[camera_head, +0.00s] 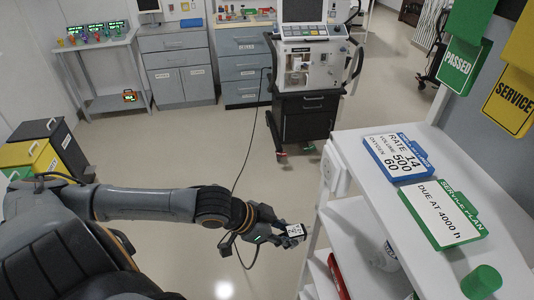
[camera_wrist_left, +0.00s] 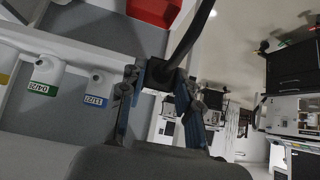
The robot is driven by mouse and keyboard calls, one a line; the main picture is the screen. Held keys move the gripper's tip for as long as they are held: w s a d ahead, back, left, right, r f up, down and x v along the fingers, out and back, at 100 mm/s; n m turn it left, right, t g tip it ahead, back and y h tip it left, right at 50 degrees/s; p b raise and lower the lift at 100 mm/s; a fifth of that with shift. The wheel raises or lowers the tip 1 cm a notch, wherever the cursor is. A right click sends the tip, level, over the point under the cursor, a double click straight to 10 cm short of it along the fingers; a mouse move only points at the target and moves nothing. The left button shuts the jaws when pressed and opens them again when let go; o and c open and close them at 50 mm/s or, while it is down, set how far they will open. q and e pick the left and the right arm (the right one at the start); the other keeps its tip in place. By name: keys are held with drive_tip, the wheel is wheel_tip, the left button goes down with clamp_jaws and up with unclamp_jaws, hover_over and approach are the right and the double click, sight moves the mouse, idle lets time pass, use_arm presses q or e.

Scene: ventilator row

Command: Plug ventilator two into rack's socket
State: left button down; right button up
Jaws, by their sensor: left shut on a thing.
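My left gripper (camera_head: 286,233) reaches in from the left, over open floor in front of the white rack, and is shut on a plug (camera_head: 296,230). In the left wrist view the dark plug (camera_wrist_left: 160,76) sits between the two fingers of the left gripper (camera_wrist_left: 160,98), with its thick cable (camera_wrist_left: 192,35) running up and right. In the head view a dark cable (camera_head: 249,140) hangs from the ventilator (camera_head: 306,62) towards my wrist. A white socket box (camera_head: 335,172) is on the rack's left side, apart from the plug. My right gripper is out of view.
The white rack (camera_head: 355,205) fills the right, with a blue card (camera_head: 398,157) and a green card (camera_head: 445,217) on top. Several bins (camera_head: 40,150) stand at left. The ventilator stands on a dark wheeled cart (camera_head: 306,118). Floor between is clear.

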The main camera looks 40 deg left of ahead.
use_arm(q)
drive_tip(key=w+a+r+p, duration=0.1)
drive_tip(key=a+r+p, duration=0.25)
drive_tip(key=r, duration=0.35)
drive_tip(key=a+r+p, duration=0.3)
drive_tip(key=r+p, duration=0.1)
drive_tip(key=r, duration=0.4)
drive_tip(key=w+d+b, duration=0.3)
drive_tip(key=w, duration=0.2)
drive_tip(key=shift+d+m+h, duration=0.3)
drive_tip(key=shift+m, duration=0.1)
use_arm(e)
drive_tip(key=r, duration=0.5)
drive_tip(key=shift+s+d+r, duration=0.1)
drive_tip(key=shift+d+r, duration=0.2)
use_arm(q)
drive_tip(key=shift+r, duration=0.15)
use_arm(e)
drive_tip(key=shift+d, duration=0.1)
use_arm(q)
drive_tip(key=shift+d+p, duration=0.15)
drive_tip(key=shift+p, duration=0.15)
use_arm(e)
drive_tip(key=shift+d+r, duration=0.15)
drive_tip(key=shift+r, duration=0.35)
